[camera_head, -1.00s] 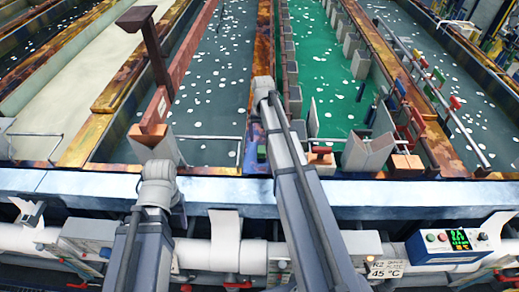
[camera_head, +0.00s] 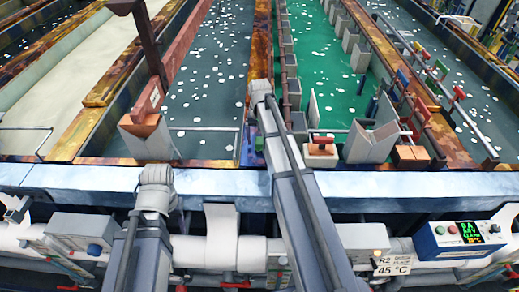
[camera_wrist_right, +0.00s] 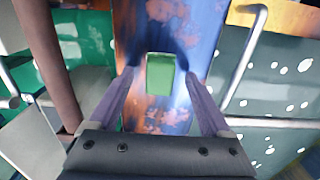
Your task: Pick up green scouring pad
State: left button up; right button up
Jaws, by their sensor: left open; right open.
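The green scouring pad (camera_wrist_right: 160,74) lies on the blue, rust-stained top of a divider (camera_wrist_right: 168,25) in the right wrist view. It also shows as a small green patch (camera_head: 259,143) just left of my right arm in the head view. My right gripper (camera_wrist_right: 159,82) is open and empty, its two fingers on either side of the pad in the picture. I cannot tell how far above the pad the fingertips are. In the head view my right gripper cannot be made out. My left gripper is not visible; only its arm shows at lower left.
Long liquid tanks flank the divider, one grey (camera_head: 215,75) and one green (camera_head: 325,75). A brown pipe (camera_wrist_right: 48,60) and a pale rail (camera_wrist_right: 246,50) run close to the fingers. A control box (camera_head: 460,236) stands at the right along the front edge.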

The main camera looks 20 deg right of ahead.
jog(key=shift+f, duration=0.6)
jog(key=shift+r, duration=0.1)
grip_shut()
